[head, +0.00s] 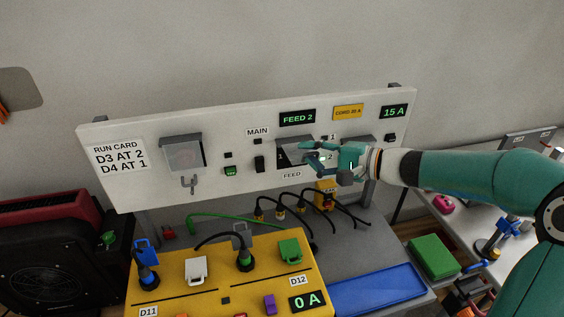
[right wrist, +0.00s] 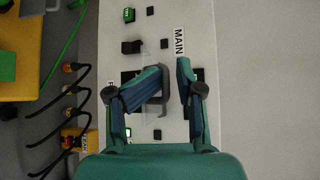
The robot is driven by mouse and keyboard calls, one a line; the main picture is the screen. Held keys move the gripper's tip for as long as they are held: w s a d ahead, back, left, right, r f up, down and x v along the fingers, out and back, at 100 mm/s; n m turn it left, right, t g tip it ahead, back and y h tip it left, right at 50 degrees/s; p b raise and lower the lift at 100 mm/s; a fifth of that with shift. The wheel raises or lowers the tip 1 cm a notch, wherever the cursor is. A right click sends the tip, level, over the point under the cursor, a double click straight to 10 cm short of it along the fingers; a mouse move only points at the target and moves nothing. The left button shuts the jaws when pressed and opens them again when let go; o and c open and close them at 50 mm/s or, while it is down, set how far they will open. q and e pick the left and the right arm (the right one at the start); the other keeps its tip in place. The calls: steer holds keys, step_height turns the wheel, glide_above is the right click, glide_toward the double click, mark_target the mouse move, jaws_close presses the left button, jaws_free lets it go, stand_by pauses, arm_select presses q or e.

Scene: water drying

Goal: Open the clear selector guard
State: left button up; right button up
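The clear selector guard (head: 290,153) is over the dark FEED selector on the white panel (head: 220,190), between the MAIN switch and my right gripper. My right gripper (head: 307,152) is in front of it, coming from the right. In the right wrist view its two blue-green fingers (right wrist: 172,74) are apart, with a gap between the tips. A grey edge of the guard (right wrist: 163,98) shows between them, close to the left finger. I cannot tell whether they touch. The fingers hide part of the selector. My left gripper is not in view.
A black MAIN switch (head: 259,163) and a green button (head: 231,170) are left of the selector. Another clear cover (head: 183,153) is farther left. A yellow box (head: 190,290) with plugs and black cables stands below. A blue tray (head: 375,290) lies at lower right.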

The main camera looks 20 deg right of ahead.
steer(key=shift+d, duration=0.25)
steer(key=v, duration=1.1)
steer(key=shift+s, duration=0.5)
